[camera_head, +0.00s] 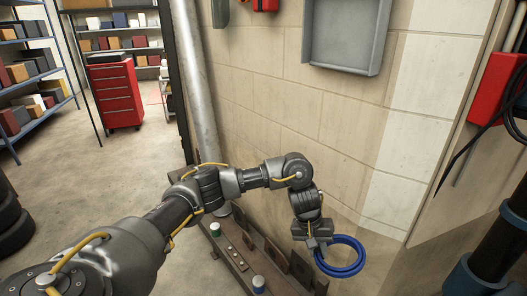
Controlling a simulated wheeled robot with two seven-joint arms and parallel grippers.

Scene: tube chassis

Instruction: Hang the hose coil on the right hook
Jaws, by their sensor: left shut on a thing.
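The hose coil (343,268) is a blue ring of hose at the lower right of the middle in the head view. My left gripper (318,246) is shut on the left side of its rim. The coil hangs out from the jaws, tilted, in front of the lower wall. The fingertips are partly hidden by the gripper body. I cannot make out the right hook. My right gripper is not in view.
A low rail or bench (238,262) with small fittings lies below my left arm. A grey tray (347,33) is on the block wall. A red box (494,88) with black cables and dark pipes (497,245) are at the right. A red tool cabinet (116,94) stands far left.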

